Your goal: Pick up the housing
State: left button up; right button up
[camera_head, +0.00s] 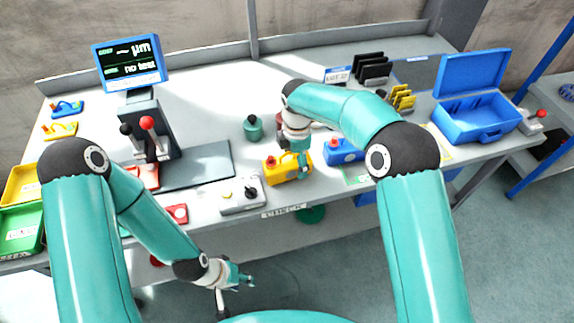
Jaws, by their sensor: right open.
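A yellow housing-like block (285,169) sits near the table's front edge, and a similar blue block (343,151) stands to its right. I cannot tell which one is the housing. My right gripper (303,164) points down at the yellow block's right end, beside the blue block. It is open; its fingers are small and partly blend with the block, so contact is unclear. My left gripper (243,283) hangs low in front of the table, away from both blocks. Its fingers are too small to tell open from shut.
A grey control box (242,195) and a red part (177,213) lie along the front edge. A green pot-like part (253,128) stands behind. A monitor (130,62) and a lever stand (150,140) are at left. An open blue case (478,115) is at right.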

jog(key=shift+w+r, duration=0.1)
grip_shut()
dwell(0.3)
jog(key=shift+r, duration=0.75)
notch_tip(320, 180, up, 9)
notch_tip(320, 180, up, 10)
jog(key=f+p, duration=0.1)
jog(key=p, duration=0.1)
send_over(295, 157)
jog(key=shift+w+d+r, duration=0.1)
jog(key=shift+w+r, duration=0.15)
jog(key=shift+f+b, duration=0.15)
jog(key=shift+b, duration=0.15)
jog(key=shift+f+b, duration=5.65)
jog(key=shift+f, duration=4.15)
